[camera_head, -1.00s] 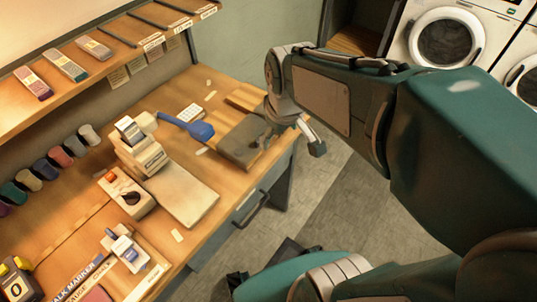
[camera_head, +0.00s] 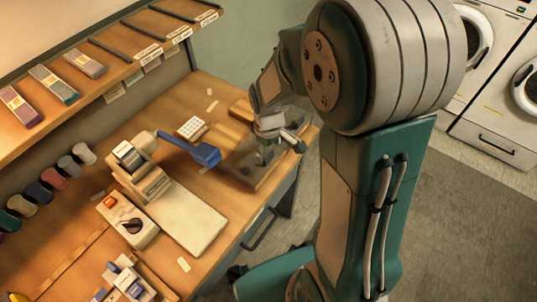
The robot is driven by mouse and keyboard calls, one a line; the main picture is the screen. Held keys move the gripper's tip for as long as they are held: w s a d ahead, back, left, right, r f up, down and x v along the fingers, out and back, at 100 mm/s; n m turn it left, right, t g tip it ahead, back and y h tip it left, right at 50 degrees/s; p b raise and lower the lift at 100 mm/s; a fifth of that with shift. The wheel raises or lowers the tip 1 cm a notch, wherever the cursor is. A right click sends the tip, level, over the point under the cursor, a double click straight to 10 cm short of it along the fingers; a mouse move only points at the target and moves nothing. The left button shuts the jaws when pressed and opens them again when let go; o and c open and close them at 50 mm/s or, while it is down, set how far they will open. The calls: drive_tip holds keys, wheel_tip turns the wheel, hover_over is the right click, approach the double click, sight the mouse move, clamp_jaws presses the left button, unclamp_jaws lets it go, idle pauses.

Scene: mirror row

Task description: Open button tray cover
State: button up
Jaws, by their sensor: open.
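A flat brownish tray (camera_head: 240,171) lies at the right end of the wooden table, near its front edge; I take it to be the button tray. Its cover cannot be made out clearly, and no buttons can be told apart. My gripper (camera_head: 281,146) is open above the tray's right part, pointing down, with one finger over the tray and the other nearer the table's edge. It hides part of the tray. I cannot tell whether it touches the cover.
A blue-headed tool (camera_head: 205,154) lies close to the tray's left side. A small white gridded block (camera_head: 192,128) sits behind it. A sewing-machine-like device (camera_head: 143,172) and a pale board (camera_head: 187,220) stand further left. A shelf (camera_head: 112,75) overhangs the table's back.

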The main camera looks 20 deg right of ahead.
drive_tip(key=shift+f, duration=1.35)
drive_tip(key=c, duration=1.3)
drive_tip(key=w+a, duration=0.2)
drive_tip(key=w, duration=0.1)
drive_tip(key=w+a, duration=0.2)
drive_tip(key=w, duration=0.1)
drive_tip(key=w+a, duration=0.3)
drive_tip(key=shift+w, duration=0.35)
drive_tip(key=shift+c, duration=0.2)
drive_tip(key=o, duration=1.3)
drive_tip(key=shift+o, duration=0.2)
wheel_tip(320, 180, up, 12)
